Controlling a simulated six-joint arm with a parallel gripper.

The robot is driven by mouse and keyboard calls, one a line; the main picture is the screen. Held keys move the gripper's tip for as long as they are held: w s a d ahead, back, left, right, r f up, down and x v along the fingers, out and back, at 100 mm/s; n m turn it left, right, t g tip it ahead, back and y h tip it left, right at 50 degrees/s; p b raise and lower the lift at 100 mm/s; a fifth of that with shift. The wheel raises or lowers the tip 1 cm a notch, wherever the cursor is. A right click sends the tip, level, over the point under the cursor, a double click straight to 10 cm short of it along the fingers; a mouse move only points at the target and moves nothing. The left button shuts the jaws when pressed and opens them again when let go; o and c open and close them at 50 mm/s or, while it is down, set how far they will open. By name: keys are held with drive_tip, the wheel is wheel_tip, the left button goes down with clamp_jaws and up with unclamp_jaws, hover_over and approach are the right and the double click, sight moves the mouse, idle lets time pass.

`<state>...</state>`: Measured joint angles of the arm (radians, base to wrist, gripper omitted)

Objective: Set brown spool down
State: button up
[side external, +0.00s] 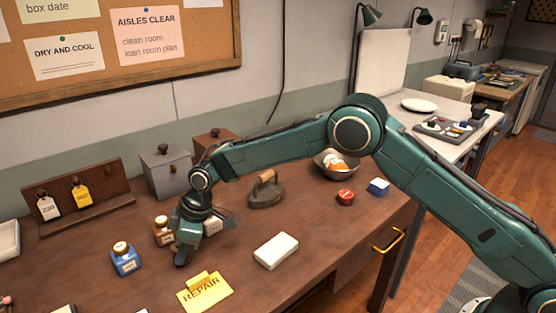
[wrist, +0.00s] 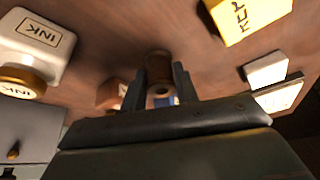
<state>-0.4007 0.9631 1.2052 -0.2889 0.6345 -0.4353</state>
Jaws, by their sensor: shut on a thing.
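The brown spool (wrist: 158,64) is held between the two dark fingers of my gripper (wrist: 161,88) in the wrist view. In the side view my gripper (side external: 184,256) points down low over the wooden table, right of the blue ink bottle. The spool cannot be made out there, behind the fingers. Whether the spool touches the tabletop cannot be told.
The blue ink bottle (side external: 125,262) stands close left; a brown bottle (side external: 162,232) stands just behind my gripper. A yellow REPAIR card (side external: 206,293) and a white block (side external: 276,250) lie to the right. A flat iron (side external: 266,192) is farther back. Table between block and drawer edge is clear.

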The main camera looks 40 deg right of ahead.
drive_tip(key=shift+f, duration=0.25)
drive_tip(key=o, duration=0.9)
drive_tip(key=shift+o, duration=0.2)
drive_tip(key=shift+r, duration=0.1)
drive_tip(key=v, duration=1.2)
drive_tip(key=shift+r, duration=0.1)
